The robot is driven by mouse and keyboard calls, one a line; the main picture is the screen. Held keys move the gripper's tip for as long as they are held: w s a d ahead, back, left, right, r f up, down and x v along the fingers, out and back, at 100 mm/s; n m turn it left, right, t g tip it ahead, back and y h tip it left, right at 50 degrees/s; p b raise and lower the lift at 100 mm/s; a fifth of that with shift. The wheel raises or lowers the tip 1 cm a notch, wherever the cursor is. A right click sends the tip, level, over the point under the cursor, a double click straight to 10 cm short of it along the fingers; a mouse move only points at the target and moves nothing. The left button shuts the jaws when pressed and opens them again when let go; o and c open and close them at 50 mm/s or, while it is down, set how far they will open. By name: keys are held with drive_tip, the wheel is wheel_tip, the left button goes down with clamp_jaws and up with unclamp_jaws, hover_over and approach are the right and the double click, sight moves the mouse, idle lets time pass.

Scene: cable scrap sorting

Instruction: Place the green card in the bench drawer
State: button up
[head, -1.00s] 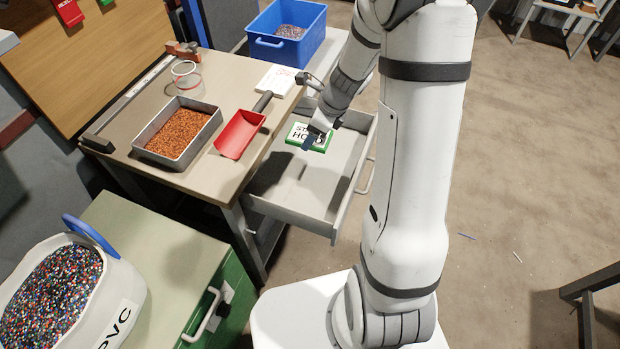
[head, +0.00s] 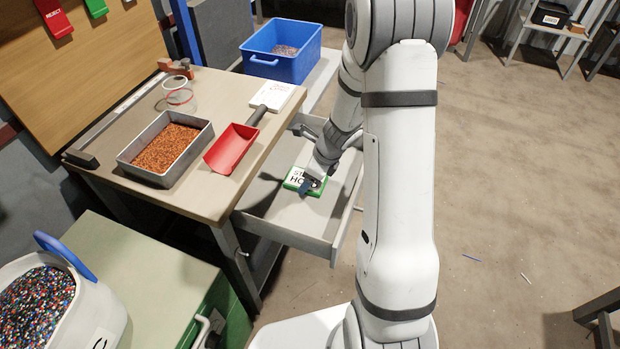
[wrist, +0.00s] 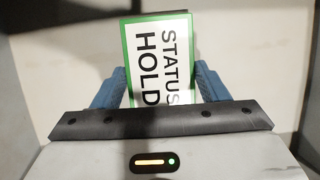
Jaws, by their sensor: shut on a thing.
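The green card (head: 293,181) has a white face with black lettering, and "STATUS HOLD" reads on it in the wrist view (wrist: 160,62). It is inside the open bench drawer (head: 265,217), over the drawer floor; whether it touches the floor I cannot tell. My gripper (head: 305,186) is over the drawer, shut on the card. The wrist view shows a blue finger on each side of the card, and my gripper (wrist: 160,88) hides its near end. In the head view my gripper covers the card's right part.
A blue bin (head: 283,67) stands behind. The drawer is otherwise bare.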

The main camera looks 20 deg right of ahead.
drive_tip(key=shift+r, duration=0.15)
drive_tip(key=o, duration=1)
drive_tip(key=shift+r, duration=0.2)
drive_tip(key=p+v, duration=0.4)
drive_tip(key=v, duration=0.7)
drive_tip(key=shift+s+d+r, duration=0.15)
drive_tip(key=shift+s+r, duration=0.05)
drive_tip(key=shift+r, duration=0.05)
